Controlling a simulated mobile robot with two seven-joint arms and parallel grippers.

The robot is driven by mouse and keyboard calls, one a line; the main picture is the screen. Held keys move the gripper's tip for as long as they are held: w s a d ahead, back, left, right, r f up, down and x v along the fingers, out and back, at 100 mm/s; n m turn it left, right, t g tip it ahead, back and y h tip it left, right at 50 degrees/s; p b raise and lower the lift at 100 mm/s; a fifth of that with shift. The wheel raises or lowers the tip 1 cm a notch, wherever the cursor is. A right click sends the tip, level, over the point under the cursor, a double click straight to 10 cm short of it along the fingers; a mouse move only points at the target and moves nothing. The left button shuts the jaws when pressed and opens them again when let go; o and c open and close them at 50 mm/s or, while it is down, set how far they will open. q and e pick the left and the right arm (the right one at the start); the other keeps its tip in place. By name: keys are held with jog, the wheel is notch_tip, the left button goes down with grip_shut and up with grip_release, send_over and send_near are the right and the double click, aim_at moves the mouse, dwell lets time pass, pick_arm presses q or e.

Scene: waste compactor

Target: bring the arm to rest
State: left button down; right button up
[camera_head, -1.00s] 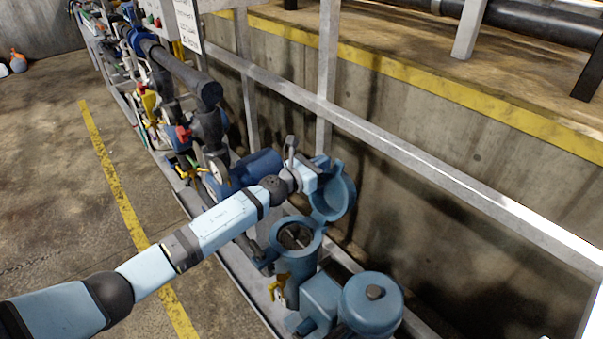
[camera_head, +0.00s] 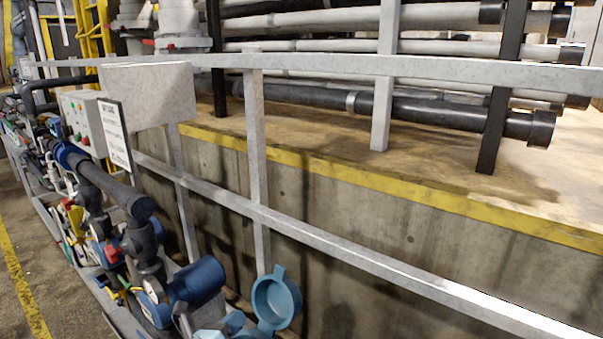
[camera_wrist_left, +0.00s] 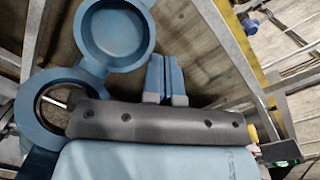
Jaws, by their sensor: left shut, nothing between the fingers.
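My left gripper (camera_wrist_left: 165,80) shows in the left wrist view with its two blue fingers together and nothing between them. The round blue lid (camera_wrist_left: 112,35) stands open beyond and to the left of the fingers. The blue vessel's round rim (camera_wrist_left: 38,128) is at the left, partly hidden by my gripper body. In the head view the open lid (camera_head: 277,300) is at the bottom middle. Only a little of my left arm or gripper shows at the bottom edge there, beside the lid. My right gripper is in neither view.
A grey railing (camera_head: 256,140) runs across the head view, with a concrete wall and a yellow-edged ledge (camera_head: 400,190) behind it. Grey and black pipes (camera_head: 420,112) lie on the ledge. A blue motor (camera_head: 198,280), valves and a control box (camera_head: 85,120) line the left.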

pick_arm(q)
jog(key=s+a+f+n+g+y+p, duration=0.1)
jog(key=s+f+n, duration=0.4)
jog(key=s+n, duration=1)
jog(key=s+a+f+n+g+y+p, duration=0.2)
jog(key=s+f+n+y+p, duration=0.3)
jog(key=s+n, duration=1)
jog(key=shift+n+g, duration=0.6)
jog(key=shift+n, duration=0.6)
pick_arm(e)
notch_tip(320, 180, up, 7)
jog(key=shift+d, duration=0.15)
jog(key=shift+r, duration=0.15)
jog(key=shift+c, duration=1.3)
pick_arm(q)
jog(key=shift+s+f, duration=0.1)
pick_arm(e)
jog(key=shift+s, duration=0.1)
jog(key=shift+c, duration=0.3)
